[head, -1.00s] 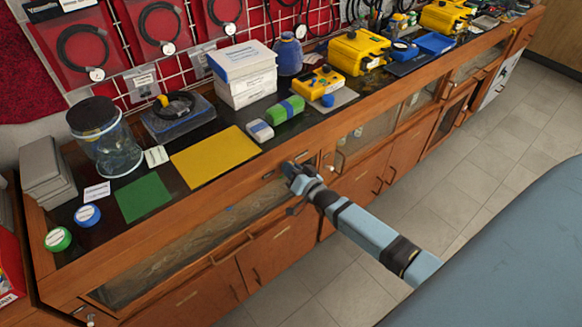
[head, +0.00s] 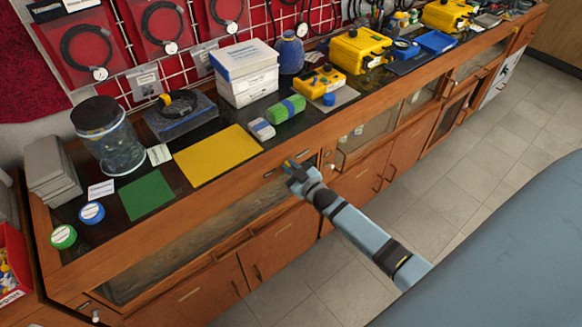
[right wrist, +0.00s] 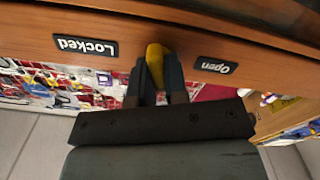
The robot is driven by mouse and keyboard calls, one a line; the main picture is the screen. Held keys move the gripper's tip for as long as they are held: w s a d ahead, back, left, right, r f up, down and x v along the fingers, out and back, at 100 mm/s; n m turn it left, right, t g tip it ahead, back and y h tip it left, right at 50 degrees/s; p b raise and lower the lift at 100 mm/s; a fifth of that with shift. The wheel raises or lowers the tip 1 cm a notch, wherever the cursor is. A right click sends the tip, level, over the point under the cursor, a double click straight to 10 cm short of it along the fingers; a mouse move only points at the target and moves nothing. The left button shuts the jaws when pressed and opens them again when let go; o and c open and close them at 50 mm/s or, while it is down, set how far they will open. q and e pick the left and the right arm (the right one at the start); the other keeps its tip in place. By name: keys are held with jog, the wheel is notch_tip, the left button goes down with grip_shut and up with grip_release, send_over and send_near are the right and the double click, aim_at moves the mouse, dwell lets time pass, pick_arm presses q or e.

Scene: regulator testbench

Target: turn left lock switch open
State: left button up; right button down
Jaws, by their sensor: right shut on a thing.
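The yellow lock switch (right wrist: 154,55) sits on the wooden front edge of the bench. In the right wrist view it lies between a "Locked" label (right wrist: 86,47) on the left and an "Open" label (right wrist: 215,66) on the right, both upside down. My right gripper (right wrist: 159,80) is shut on the switch, one finger on each side, hiding its lower part. In the head view my right gripper (head: 291,170) is at the bench's front edge, and the switch is too small to read there. My left gripper is not in view.
The bench top holds a yellow mat (head: 216,155), a green mat (head: 147,194), a glass jar (head: 107,140), white boxes (head: 246,78) and yellow cases (head: 360,50). Cabinet doors (head: 283,249) with handles lie below the gripper. The tiled floor in front is clear.

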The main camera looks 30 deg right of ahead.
jog(key=shift+a+f+n, duration=0.1)
jog(key=shift+n, duration=2.2)
jog(key=shift+b, duration=0.3)
jog(key=c, duration=1.1)
grip_release()
jog(key=shift+c, duration=0.2)
jog(key=s+d+b, duration=0.1)
jog(key=s, duration=1.3)
